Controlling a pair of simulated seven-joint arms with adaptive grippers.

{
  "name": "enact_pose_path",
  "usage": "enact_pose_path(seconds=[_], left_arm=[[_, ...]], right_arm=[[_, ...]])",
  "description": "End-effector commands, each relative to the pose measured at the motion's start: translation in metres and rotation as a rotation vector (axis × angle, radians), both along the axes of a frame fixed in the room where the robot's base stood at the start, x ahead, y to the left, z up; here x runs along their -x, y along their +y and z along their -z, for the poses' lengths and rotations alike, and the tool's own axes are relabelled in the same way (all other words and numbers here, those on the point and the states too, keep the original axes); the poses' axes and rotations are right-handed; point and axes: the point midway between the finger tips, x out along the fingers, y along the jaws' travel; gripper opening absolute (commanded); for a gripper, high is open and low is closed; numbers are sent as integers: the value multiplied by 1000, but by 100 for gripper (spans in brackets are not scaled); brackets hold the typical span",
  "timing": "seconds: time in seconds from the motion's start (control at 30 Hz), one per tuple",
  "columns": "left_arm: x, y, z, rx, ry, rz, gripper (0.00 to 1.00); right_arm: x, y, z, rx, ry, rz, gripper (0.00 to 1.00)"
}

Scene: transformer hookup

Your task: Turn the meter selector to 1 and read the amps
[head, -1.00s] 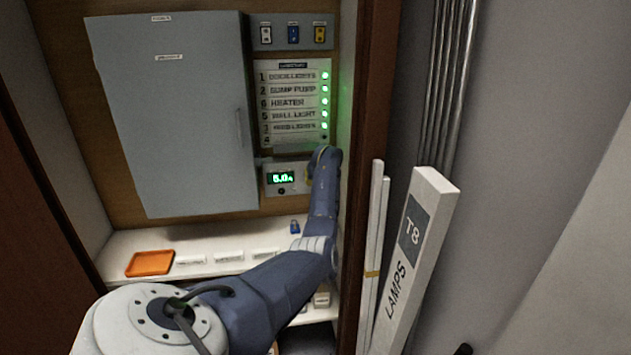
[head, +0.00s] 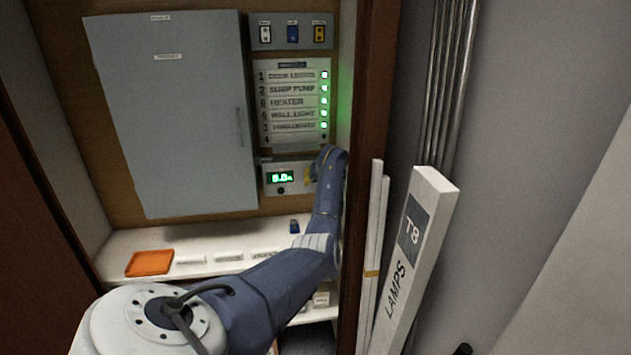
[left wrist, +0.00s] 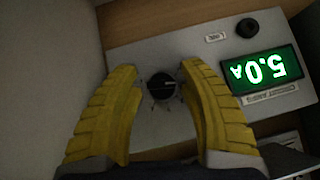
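The meter is a pale panel (head: 272,168) below the circuit list in the head view. Its green display (head: 280,177) is lit; in the left wrist view the display (left wrist: 264,70) appears upside down and reads 5.0 A. The selector is a dark round knob (left wrist: 162,86) with a light pointer line and small marks around it, too small to read. My left gripper (left wrist: 160,78) is open, its yellow fingers on either side of the knob with gaps visible. In the head view my left gripper (head: 309,176) is at the meter's right side, partly hidden by my wrist. My right gripper is not in view.
A circuit list (head: 293,100) with several green lamps hangs above the meter. A grey cabinet (head: 180,110) stands left. The shelf (head: 135,240) below holds an orange tray (head: 150,263) and a blue padlock (head: 294,227). A wooden post (head: 366,130) and lamp box (head: 415,255) are close right.

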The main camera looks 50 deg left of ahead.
Motion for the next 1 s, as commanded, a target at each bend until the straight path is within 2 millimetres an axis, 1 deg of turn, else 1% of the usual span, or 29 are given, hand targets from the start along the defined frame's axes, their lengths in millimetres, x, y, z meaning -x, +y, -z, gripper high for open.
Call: enact_pose_path(seconds=[0.03, 0.07, 0.1, 0.57, 0.77, 1.0], left_arm=[[0, 0, -1, -1, -2, 0, 47], [0, 1, -1, -1, -2, 0, 51], [0, 1, -2, -2, -3, -1, 51], [0, 2, -3, 11, -30, -2, 51], [1, 3, -3, 78, -145, -4, 51], [3, 3, -3, 200, -348, -4, 51]], right_arm=[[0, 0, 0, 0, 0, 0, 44], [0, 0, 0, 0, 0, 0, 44], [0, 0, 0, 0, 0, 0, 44], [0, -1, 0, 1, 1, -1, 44], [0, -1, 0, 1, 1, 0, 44], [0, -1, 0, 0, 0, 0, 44]])
